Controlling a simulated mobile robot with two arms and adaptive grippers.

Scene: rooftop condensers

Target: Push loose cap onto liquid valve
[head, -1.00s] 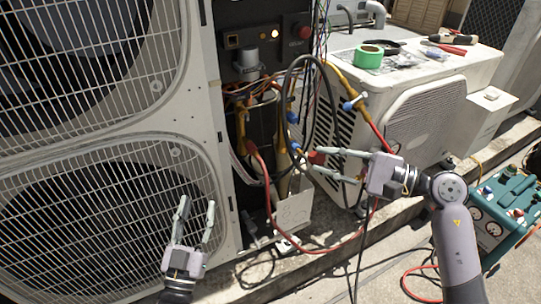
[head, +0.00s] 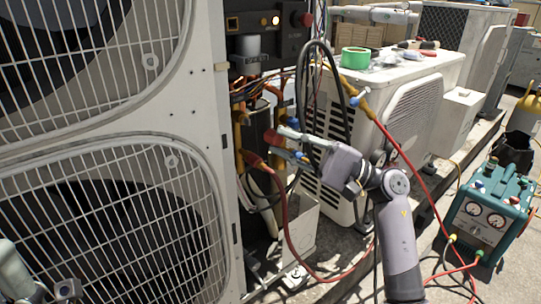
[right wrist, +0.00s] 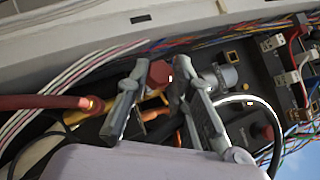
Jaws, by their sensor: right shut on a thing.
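My right gripper (head: 284,140) reaches in from the right to the open service bay of the tall condenser. Its fingers are shut on a red cap (head: 271,137), which also shows between the fingertips in the right wrist view (right wrist: 158,73). The cap is close to the bay's copper and brass pipework (head: 243,130); I cannot tell whether it touches a valve. Which fitting is the liquid valve is unclear, partly hidden by hoses and my fingers. My left gripper (head: 40,284) is cut off at the bottom left, so its opening cannot be judged.
A red hose (head: 286,225) loops below the bay, and a black cable (head: 326,75) hangs near my right gripper. A white condenser (head: 420,95) with green tape (head: 355,57) on top stands behind. A teal gauge machine (head: 485,215) is on the ground at right.

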